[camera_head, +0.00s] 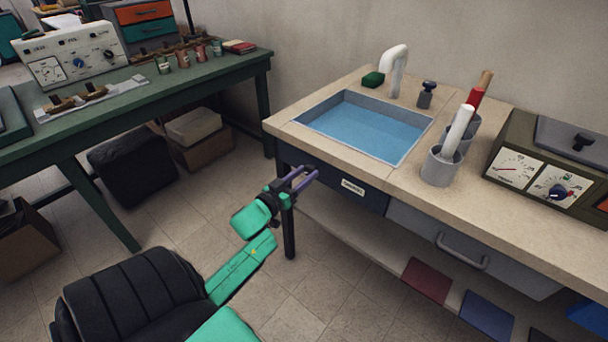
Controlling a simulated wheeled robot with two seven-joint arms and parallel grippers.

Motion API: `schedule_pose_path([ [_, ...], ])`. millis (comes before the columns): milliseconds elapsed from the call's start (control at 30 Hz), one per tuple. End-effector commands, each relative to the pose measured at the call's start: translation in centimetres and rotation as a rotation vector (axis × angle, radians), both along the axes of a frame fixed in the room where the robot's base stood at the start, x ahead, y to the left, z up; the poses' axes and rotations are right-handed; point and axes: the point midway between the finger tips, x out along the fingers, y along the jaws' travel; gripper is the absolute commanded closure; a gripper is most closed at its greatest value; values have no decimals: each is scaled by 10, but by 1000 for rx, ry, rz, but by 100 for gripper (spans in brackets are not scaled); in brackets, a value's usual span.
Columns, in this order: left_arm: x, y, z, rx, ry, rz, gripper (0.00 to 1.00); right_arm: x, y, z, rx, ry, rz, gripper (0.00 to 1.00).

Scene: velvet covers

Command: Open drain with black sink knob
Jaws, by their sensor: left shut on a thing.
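The black sink knob (428,88) sits on a short dark post on the countertop, behind the sink and right of the faucet. The sink (365,125) is a square basin set into the counter and holds blue water; its bottom and drain cannot be made out. My left gripper (305,176) is low in front of the counter's left front, well away from the knob. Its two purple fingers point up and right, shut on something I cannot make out. My right gripper is not in view.
A white curved faucet (394,68) and green sponge (373,80) stand behind the sink. Grey cups (440,168) with rolls and a dial box (530,168) stand to the right. Floor between is clear.

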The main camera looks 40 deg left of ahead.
Motion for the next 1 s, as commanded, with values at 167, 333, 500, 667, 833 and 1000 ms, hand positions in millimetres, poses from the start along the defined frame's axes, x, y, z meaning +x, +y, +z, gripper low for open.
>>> schedule_pose_path([
  [167,0,-1,0,56,2,-1,100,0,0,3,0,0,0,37],
  [333,0,-1,0,160,5,0,100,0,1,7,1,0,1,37],
  [500,0,-1,0,304,9,0,100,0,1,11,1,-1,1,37],
  [667,0,-2,0,456,12,0,100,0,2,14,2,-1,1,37],
  [833,0,-2,-1,618,15,0,100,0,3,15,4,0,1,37],
  [1000,0,-3,-2,781,19,0,100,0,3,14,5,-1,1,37],
])
